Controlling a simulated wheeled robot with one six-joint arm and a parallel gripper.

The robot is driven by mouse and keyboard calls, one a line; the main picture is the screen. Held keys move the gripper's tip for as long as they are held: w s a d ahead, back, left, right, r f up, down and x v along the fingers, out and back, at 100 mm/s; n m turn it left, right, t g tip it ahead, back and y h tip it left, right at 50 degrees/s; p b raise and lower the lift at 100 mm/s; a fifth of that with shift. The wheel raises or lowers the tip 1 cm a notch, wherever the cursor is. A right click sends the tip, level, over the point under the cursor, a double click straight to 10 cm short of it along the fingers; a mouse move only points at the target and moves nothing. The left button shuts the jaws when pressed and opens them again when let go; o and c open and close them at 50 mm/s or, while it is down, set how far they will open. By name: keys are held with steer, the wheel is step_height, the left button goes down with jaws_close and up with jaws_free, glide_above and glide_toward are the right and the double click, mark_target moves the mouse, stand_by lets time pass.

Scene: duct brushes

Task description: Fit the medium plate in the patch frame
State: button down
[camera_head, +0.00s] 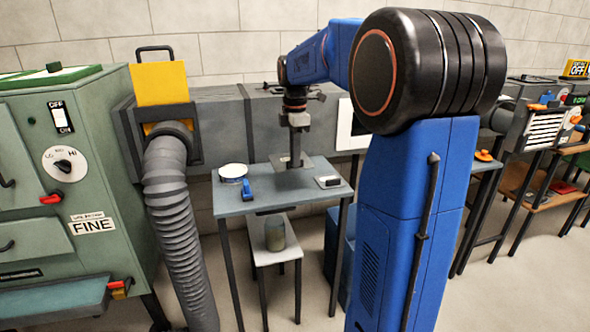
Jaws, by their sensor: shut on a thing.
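My gripper (297,150) points down over the small grey table at the centre. It is shut on a flat grey plate (283,161), which appears to hang a little above the tabletop, with a dark shadow below it. Whether this is the medium plate cannot be told by size here. A white frame (344,124) with a dark opening stands on the grey duct behind the table, to the right of my gripper; it looks like the patch frame. My arm hides its right part.
The table (264,202) bears a white round dish (233,171), a blue tool (247,189) and a small dark-and-white block (328,182). A grey hose (173,220) and green machine (50,180) stand left.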

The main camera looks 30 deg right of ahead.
steer(key=shift+r, duration=2.65)
